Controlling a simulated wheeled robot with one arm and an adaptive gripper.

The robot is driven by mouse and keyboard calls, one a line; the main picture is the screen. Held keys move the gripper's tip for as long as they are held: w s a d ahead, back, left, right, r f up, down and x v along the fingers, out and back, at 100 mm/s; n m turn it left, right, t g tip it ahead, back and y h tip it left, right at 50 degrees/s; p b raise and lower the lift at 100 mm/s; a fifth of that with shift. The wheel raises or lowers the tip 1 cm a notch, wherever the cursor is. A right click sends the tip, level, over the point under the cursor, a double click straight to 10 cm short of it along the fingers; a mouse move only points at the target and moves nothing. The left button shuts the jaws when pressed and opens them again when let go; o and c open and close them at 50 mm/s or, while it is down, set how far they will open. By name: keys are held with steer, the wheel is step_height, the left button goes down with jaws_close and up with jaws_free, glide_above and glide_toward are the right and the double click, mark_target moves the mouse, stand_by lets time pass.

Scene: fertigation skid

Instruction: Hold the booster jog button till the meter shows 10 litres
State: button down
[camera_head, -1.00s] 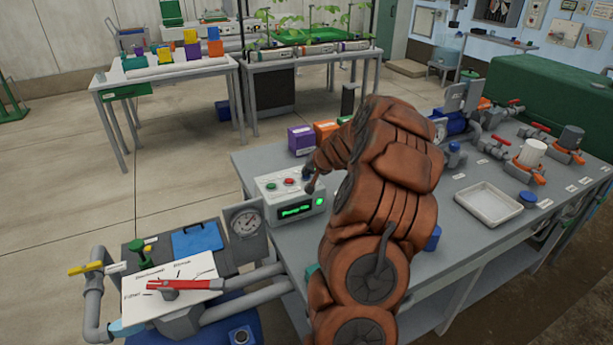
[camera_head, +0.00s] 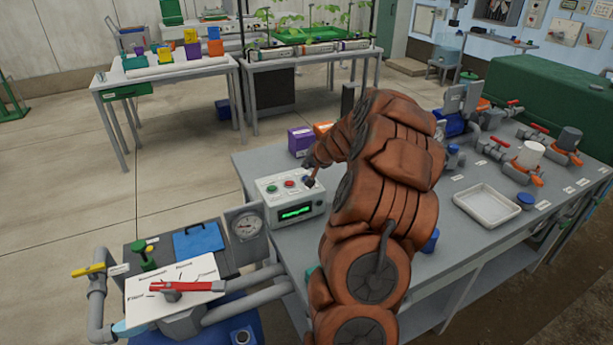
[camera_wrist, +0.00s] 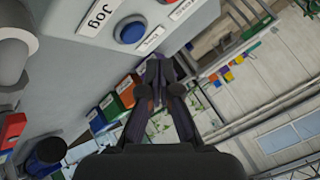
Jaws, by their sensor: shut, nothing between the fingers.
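The control box (camera_head: 290,199) stands on the grey bench, with a green and a red button on top and a green-lit display (camera_head: 296,212) whose text is too small to read. In the wrist view, a round blue button (camera_wrist: 131,32) sits beside a label reading "Jog". My gripper (camera_head: 310,178) is over the right end of the box, reaching down from my brown-sleeved arm. The wrist view shows my gripper (camera_wrist: 160,72) shut and empty, with its tips apart from the blue button.
A dial gauge (camera_head: 246,224) stands left of the box. A red-handled selector valve (camera_head: 187,286) is at the lower left. Purple (camera_head: 301,140) and orange boxes stand behind the control box. A white tray (camera_head: 487,205) lies on the bench to the right.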

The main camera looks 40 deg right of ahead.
steer(key=shift+r+p, duration=0.75)
steer(key=shift+r, duration=0.85)
steer(key=w+a+r+n+g+y, duration=0.1)
steer(key=a+r+n+y, duration=0.1)
steer(key=a, duration=0.8)
steer(key=a+r+n+y, duration=0.2)
steer(key=a, duration=0.7)
steer(key=s+a+r+n+g+y, duration=0.15)
steer(key=s+a, duration=0.25)
steer(key=a, duration=0.4)
steer(key=s+a+n+g, duration=0.2)
steer(key=s+a, duration=0.2)
steer(key=a, duration=0.5)
steer(key=s+a+n+g, duration=0.2)
steer(key=s+a, duration=0.3)
steer(key=s, duration=0.3)
steer(key=s+a+n+g, duration=0.15)
steer(key=s+a, duration=0.25)
steer(key=s, duration=0.4)
steer(key=s+d+f+g+h, duration=0.1)
steer(key=s+g+h, duration=0.1)
steer(key=s, duration=1.3)
steer(key=shift+n+g+h, duration=0.4)
steer(key=shift+h, duration=0.25)
